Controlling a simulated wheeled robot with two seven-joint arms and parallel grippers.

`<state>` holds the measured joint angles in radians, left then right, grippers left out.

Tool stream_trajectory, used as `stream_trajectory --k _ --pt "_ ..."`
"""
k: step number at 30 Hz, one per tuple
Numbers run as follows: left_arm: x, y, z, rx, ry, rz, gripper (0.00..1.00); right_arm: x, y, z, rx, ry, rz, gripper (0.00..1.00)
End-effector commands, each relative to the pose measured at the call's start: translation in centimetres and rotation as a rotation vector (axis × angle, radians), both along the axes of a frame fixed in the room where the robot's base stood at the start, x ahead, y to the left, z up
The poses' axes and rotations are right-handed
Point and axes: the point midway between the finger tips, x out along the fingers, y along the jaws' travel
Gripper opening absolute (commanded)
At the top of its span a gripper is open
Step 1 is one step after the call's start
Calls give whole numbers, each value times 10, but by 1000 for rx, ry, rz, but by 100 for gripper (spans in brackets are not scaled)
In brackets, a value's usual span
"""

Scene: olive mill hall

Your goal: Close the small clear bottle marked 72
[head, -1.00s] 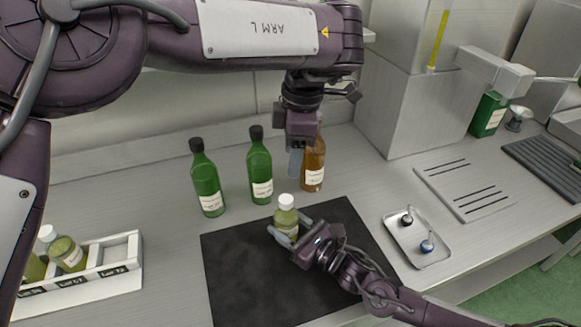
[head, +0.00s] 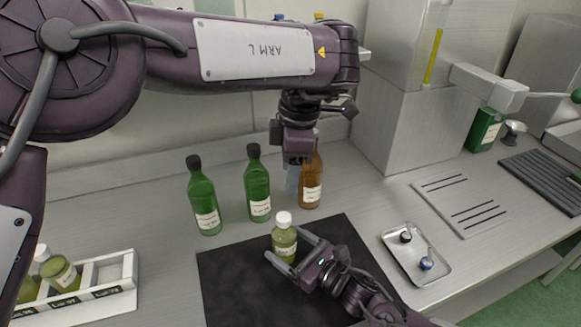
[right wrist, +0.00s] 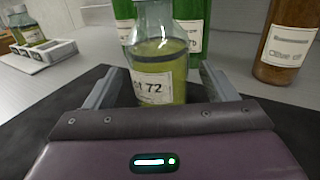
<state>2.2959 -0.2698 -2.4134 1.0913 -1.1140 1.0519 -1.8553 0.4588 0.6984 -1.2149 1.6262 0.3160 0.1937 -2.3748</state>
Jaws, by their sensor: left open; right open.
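The small clear bottle marked 72 (head: 284,243) stands upright on the black mat (head: 225,285), with yellow-green oil inside and a white cap (head: 283,218) on top. Its label reads 72 in the right wrist view (right wrist: 155,92), where its top is cut off. My right gripper (head: 290,250) is open, with one finger on each side of the bottle's lower part; gaps show beside the glass in the right wrist view. My left gripper (head: 293,178) is open and empty, pointing down above and behind the bottle, in front of the amber bottle. I cannot tell how tightly the cap sits.
Two green bottles (head: 203,200) (head: 257,185) and an amber bottle (head: 312,183) stand behind the mat. A white rack (head: 115,280) with small bottles is at the left. A metal tray (head: 418,262) with two small stoppers lies at the right. The front of the mat is clear.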

Motion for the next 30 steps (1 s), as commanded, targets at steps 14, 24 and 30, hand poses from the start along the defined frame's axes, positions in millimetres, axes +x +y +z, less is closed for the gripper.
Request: stream_trajectory --k 14,24,30 --pt "0 0 -17 0 0 0 54 -43 -47 -1 -1 1 -1 78" --pt "0 0 -17 0 0 0 54 -43 -48 0 0 0 0 78" --pt "0 0 -17 0 0 0 54 -43 -47 0 -1 1 0 78"
